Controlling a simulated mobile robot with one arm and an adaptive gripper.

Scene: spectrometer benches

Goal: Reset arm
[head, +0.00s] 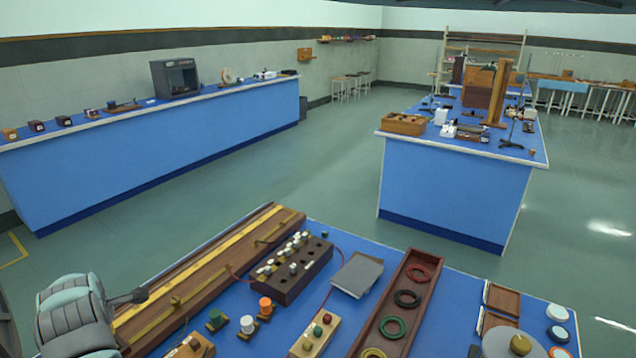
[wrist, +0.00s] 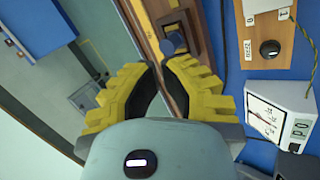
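My gripper (wrist: 159,66) shows in the wrist view with two yellow ridged fingers. Their tips are apart with a narrow gap, and nothing is held between them. The gap lies over the wooden edge of a long board (wrist: 146,22) and the floor beside it. In the head view part of my arm shows at the lower left, beside the long wooden board with a brass-coloured strip (head: 190,270).
The near blue bench holds a dark block with several plugs (head: 290,270), a grey plate (head: 357,274) and a wooden tray of coloured rings (head: 428,285). A white meter (wrist: 280,112) and a knobbed box (wrist: 285,55) stand right of the fingers. Open floor (head: 320,175) separates the benches.

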